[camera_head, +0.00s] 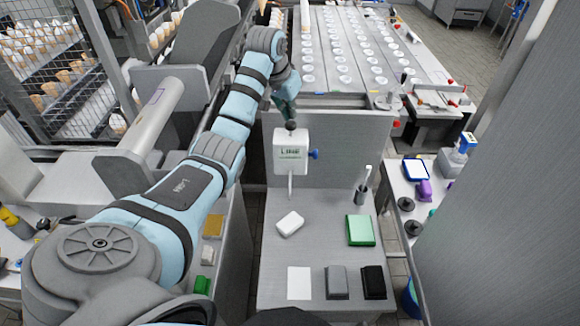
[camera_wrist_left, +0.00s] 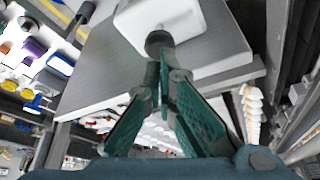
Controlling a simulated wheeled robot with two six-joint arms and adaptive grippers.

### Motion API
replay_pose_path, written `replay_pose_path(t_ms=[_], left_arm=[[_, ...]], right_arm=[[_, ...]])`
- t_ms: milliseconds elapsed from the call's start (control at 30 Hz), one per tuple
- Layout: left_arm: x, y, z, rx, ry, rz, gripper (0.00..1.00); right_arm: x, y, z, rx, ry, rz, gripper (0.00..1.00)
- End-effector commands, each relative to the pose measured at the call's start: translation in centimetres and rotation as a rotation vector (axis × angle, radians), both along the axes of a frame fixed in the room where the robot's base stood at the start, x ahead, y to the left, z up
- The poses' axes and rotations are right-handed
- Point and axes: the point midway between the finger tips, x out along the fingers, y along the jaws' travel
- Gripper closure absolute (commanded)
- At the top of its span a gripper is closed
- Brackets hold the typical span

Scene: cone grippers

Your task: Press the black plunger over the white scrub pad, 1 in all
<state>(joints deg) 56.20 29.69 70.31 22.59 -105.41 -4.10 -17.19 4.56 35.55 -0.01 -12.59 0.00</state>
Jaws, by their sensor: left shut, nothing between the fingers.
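The black plunger (camera_head: 291,125) is a round knob on top of a white dispenser box (camera_head: 290,152) with a blue knob at its right side. A thin spout hangs below the box. The white scrub pad (camera_head: 290,222) lies on the grey bench near the spout's lower end. My left gripper (camera_head: 289,112) is shut and empty, with its fingertips right above the plunger. In the left wrist view the closed teal fingers (camera_wrist_left: 164,65) point at the dark plunger knob (camera_wrist_left: 158,42); I cannot tell whether they touch it. My right gripper is not in view.
On the grey bench (camera_head: 270,260) are a green pad (camera_head: 360,230), a white sheet (camera_head: 299,283), a grey pad (camera_head: 337,282), a black pad (camera_head: 373,281) and a holder with a brush (camera_head: 361,190). A side table with bottles stands right; a wire cage (camera_head: 60,60) stands left.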

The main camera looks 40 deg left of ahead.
Motion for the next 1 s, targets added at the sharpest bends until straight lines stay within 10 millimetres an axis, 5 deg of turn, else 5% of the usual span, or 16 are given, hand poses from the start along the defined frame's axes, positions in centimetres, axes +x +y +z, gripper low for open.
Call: replay_pose_path(t_ms=[1000], left_arm=[[0.0,-0.1,-2.7,-0.001,0.003,0.000,1.00]], right_arm=[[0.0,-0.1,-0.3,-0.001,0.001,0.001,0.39]])
